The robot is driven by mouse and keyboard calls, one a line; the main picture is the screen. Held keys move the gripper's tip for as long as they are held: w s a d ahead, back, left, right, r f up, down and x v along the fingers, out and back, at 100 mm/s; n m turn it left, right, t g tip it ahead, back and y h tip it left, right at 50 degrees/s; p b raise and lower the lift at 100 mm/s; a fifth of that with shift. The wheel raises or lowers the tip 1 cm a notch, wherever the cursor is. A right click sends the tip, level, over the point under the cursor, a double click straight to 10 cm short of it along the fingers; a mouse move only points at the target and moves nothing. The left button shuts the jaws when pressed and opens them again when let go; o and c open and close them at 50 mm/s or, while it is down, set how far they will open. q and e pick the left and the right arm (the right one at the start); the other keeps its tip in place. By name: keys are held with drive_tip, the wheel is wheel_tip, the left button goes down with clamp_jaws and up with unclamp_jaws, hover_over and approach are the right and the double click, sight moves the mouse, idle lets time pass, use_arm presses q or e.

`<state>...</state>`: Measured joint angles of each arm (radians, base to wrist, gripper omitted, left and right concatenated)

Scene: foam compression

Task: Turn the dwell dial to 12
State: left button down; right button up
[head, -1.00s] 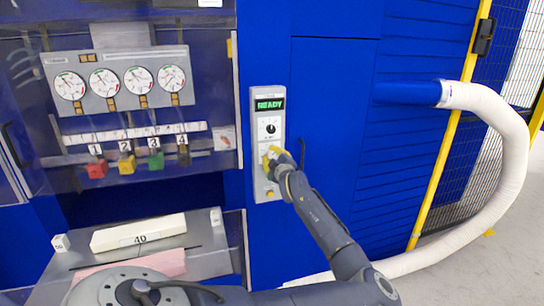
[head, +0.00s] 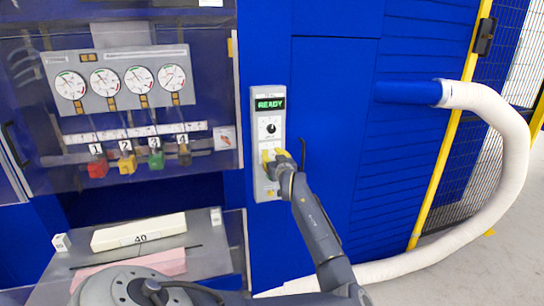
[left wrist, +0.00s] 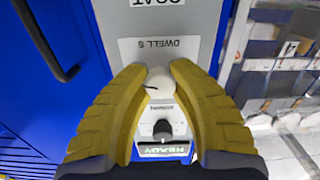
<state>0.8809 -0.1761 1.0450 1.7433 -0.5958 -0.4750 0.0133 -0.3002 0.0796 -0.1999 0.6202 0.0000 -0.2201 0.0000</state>
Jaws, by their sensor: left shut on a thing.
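The dwell dial (left wrist: 158,82) is a small pale round knob in the left wrist view, beside an upside-down label reading DWELL S (left wrist: 158,48). A short dark pointer mark shows on its left side in that view. The number it points to cannot be read. My left gripper (left wrist: 158,72) has its two yellow fingers closed on the dial, one on each side. In the head view my left gripper (head: 274,157) is at the middle of the grey control panel (head: 257,130) and hides the dial. My right gripper is not in view.
A black knob (head: 271,128) and a green READY display (head: 270,104) are above the gripper in the head view. A dark door handle (head: 303,152) is close on the right. A foam block marked 40 (head: 140,232) lies at lower left.

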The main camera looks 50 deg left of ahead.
use_arm(q)
drive_tip(key=shift+f+m, duration=0.15)
drive_tip(key=shift+m, duration=0.95)
drive_tip(key=c, duration=1.1)
unclamp_jaws()
drive_tip(key=shift+o, duration=0.2)
drive_tip(key=v, duration=0.7)
drive_tip(key=shift+d, duration=0.25)
drive_tip(key=shift+s, duration=0.15)
